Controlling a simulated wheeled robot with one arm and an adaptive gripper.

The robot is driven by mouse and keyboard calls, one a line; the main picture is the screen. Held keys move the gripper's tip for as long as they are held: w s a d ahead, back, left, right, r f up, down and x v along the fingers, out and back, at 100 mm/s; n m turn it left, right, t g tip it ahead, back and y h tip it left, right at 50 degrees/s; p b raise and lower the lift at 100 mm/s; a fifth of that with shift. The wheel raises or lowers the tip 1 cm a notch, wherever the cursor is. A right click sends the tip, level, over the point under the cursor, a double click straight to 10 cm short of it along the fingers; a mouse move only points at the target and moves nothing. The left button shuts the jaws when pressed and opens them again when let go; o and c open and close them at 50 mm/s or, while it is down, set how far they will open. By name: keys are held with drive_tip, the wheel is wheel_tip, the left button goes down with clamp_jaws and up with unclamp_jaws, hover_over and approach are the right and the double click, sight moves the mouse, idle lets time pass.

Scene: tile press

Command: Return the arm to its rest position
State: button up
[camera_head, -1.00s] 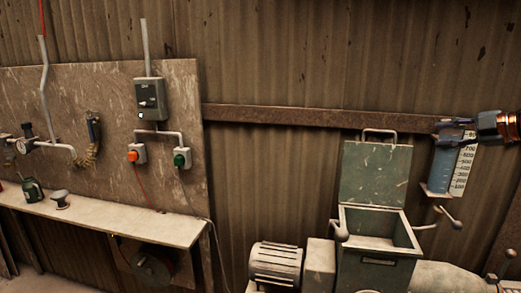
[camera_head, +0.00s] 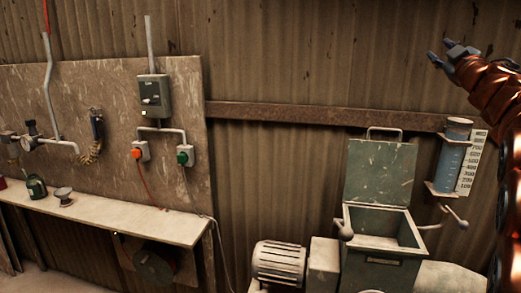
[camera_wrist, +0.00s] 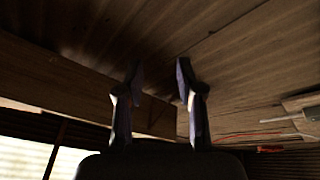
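My gripper (camera_head: 441,53) is at the upper right in the head view, at the end of my copper-coloured arm. It is raised in front of the corrugated wall, above the blue measuring cylinder (camera_head: 453,152), and touches nothing that I can see. In the wrist view my gripper (camera_wrist: 158,75) shows two dark fingers standing apart with an empty gap between them. Wooden-looking surfaces fill the picture behind the fingers.
A machine with an open green hopper (camera_head: 381,236) stands below, its lid (camera_head: 382,172) raised. A motor (camera_head: 277,263) sits left of it. A shelf (camera_head: 130,222) and a panel with a grey switch box (camera_head: 154,100) are at the left. The upper wall area is clear.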

drive_tip(key=s+a+f+m+g+h, duration=0.2)
drive_tip(key=s+f+m+g, duration=0.3)
drive_tip(key=f, duration=0.6)
drive_tip(key=s+a+f+m+g+h, duration=0.1)
drive_tip(key=s+a+f+m+g, duration=0.2)
drive_tip(key=s+f, duration=0.6)
drive_tip(key=s+a+f+m+g+h, duration=0.25)
drive_tip(key=f+g, duration=0.25)
drive_tip(key=f, duration=0.8)
drive_tip(key=s+a+f+g+y, duration=0.2)
drive_tip(key=s+a+f, duration=0.4)
drive_tip(key=s, duration=0.5)
drive_tip(key=s+a+f+n+g+y, duration=0.1)
drive_tip(key=s+a+f+g, duration=0.4)
drive_tip(key=s, duration=0.5)
drive_tip(key=s+a+f+n+g+y+b, duration=0.1)
drive_tip(key=s+a+f+g+y, duration=0.2)
drive_tip(key=s+a+f, duration=0.6)
drive_tip(key=s+y, duration=0.1)
drive_tip(key=s, duration=0.1)
drive_tip(key=shift+s, duration=0.35)
drive_tip(key=shift+d, duration=0.1)
